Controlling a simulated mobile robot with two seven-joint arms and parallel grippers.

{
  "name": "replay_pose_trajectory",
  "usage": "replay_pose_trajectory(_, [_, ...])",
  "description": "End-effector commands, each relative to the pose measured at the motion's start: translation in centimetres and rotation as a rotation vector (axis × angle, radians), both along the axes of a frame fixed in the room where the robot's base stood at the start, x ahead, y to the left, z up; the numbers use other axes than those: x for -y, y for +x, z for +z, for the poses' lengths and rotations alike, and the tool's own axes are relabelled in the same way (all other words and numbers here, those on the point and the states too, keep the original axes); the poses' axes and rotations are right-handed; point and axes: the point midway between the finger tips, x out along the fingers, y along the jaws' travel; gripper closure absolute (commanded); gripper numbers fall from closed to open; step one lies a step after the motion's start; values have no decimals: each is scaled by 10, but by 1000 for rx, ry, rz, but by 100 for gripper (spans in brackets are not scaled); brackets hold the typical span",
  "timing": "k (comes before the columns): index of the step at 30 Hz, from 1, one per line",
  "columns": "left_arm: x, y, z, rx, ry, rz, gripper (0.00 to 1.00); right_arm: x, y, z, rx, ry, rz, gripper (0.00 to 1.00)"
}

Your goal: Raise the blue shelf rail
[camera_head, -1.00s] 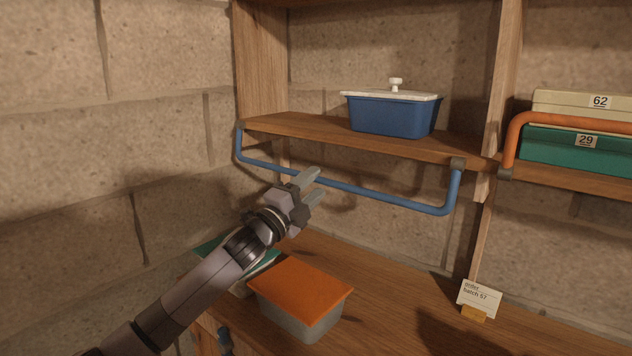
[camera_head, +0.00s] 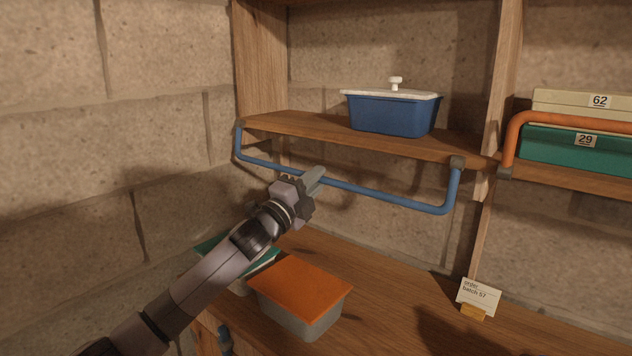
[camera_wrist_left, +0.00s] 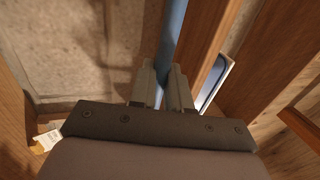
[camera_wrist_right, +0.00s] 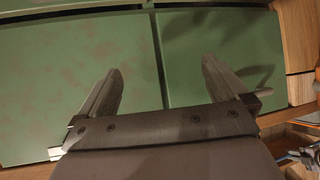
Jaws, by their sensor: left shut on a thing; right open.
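The blue shelf rail (camera_head: 385,197) hangs below the front edge of the left shelf (camera_head: 300,128), fixed at both ends by brackets. My left gripper (camera_head: 314,180) is shut on the rail, left of its middle. In the left wrist view the rail (camera_wrist_left: 172,38) runs between the two fingers (camera_wrist_left: 163,88). My right gripper (camera_wrist_right: 163,85) is open and empty in the right wrist view, in front of green panels (camera_wrist_right: 80,75). It is not in the head view.
A blue dish (camera_head: 392,115) with a white lid stands on the shelf. An orange-lidded box (camera_head: 300,283) and a teal-lidded box (camera_head: 207,245) sit on the counter below, near a label card (camera_head: 479,294). An orange rail (camera_head: 513,140) stands raised at right before stacked boxes (camera_head: 570,150).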

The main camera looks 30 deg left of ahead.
Motion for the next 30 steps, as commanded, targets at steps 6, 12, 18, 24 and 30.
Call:
replay_pose_trajectory(6, [-1, -17, 2, -11, 1, 0, 98, 0, 0, 8, 0, 0, 0, 0])
replay_pose_trajectory(12, [-2, -23, 5, -11, 1, 0, 98, 0, 0, 11, 0, 0, 0, 0])
replay_pose_trajectory(18, [-3, -38, 17, -10, 1, -1, 98, 0, 0, 22, 0, 0, 0, 0])
replay_pose_trajectory(24, [-3, -45, 22, -7, 1, 0, 98, 0, 0, 23, 0, 0, 0, 0])
replay_pose_trajectory(30, [-4, -57, 39, -3, 3, 0, 98, 0, 0, 28, 0, 0, 0, 0])
